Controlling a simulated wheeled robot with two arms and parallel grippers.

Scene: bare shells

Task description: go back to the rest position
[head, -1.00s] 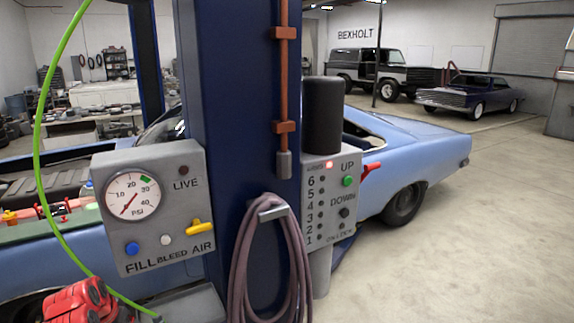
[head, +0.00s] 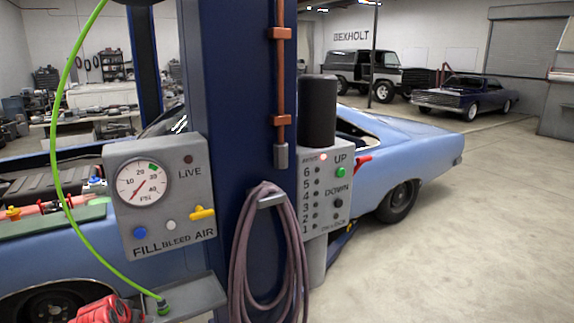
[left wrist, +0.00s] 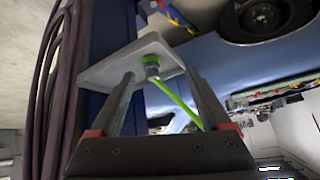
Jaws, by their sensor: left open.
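My left gripper (left wrist: 160,76) shows in the left wrist view with its two fingers spread apart and nothing clamped between them. Beyond the fingers, the green hose's end fitting (left wrist: 152,68) stands at the grey tray (left wrist: 108,70). The green hose (left wrist: 178,98) runs back between the fingers in the picture. In the head view the fitting (head: 163,307) sits on the tray (head: 205,295), and the green hose (head: 56,150) arcs up to the top edge. My right gripper is in neither view.
A blue post (head: 235,110) carries a gauge box (head: 165,195), a coiled mauve hose (head: 268,250) and an UP/DOWN control box (head: 325,190). A light blue car (head: 400,145) stands behind it. The floor at the right (head: 490,240) is clear.

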